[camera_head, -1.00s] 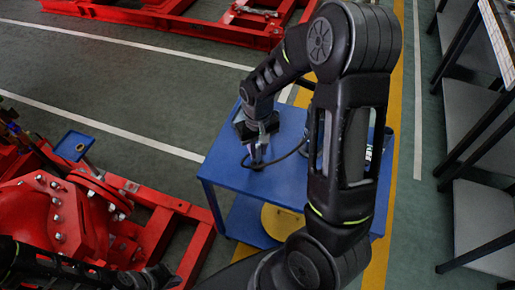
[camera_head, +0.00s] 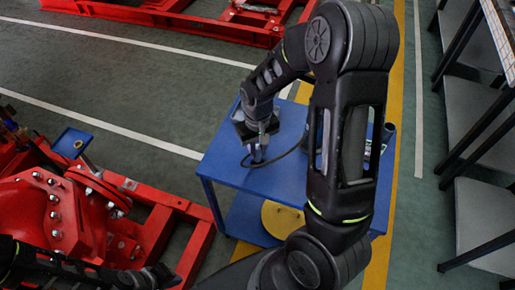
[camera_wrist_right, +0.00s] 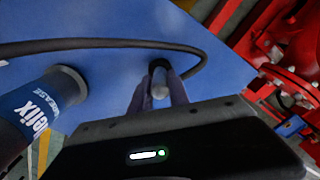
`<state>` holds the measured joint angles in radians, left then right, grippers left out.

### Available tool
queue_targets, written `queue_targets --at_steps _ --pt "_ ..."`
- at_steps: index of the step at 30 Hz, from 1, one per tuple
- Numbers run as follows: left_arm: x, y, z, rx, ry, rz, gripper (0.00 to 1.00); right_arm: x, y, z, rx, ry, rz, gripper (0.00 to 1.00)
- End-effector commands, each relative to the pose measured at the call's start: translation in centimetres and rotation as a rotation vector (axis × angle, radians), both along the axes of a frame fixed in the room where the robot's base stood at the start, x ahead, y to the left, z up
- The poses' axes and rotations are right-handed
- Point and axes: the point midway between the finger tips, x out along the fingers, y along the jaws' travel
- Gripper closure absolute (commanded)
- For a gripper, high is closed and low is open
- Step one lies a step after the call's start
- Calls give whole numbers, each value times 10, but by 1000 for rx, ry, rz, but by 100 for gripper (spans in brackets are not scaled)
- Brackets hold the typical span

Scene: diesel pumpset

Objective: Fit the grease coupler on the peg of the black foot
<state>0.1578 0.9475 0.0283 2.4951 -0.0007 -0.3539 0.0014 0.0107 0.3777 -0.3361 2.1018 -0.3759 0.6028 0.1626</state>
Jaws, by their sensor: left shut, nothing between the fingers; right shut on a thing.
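My right gripper (camera_head: 259,152) is low over the blue table (camera_head: 225,160), its fingers pointing down. A black hose (camera_wrist_right: 100,43) loops over the table and curves back to the fingers. A dark round end (camera_wrist_right: 159,65) shows just beyond the coupler; I cannot tell whether it is the black foot. The peg is hidden, so contact with it cannot be told. My left gripper (camera_head: 160,278) is shut and empty at the bottom left.
A dark cylinder with a blue label (camera_wrist_right: 40,102) is at the left of the wrist view. A red pumpset (camera_head: 60,215) fills the lower left, with a small blue tray (camera_head: 73,142) above it. Grey shelves (camera_head: 480,150) stand at the right. The table's left part is clear.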

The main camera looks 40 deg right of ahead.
Motion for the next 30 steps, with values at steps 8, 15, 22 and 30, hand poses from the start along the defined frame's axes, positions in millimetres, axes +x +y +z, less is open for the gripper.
queue_targets --at_steps 8,15,22,30 --pt "0 0 -5 0 0 0 100 0 0 -6 0 0 0 100" --pt "0 0 -4 0 0 0 100 0 0 -6 0 0 0 70" --pt "0 0 -4 0 0 0 100 0 0 -6 0 0 0 53" --pt "1 0 -4 -1 -2 0 100 0 0 -6 0 0 0 53"
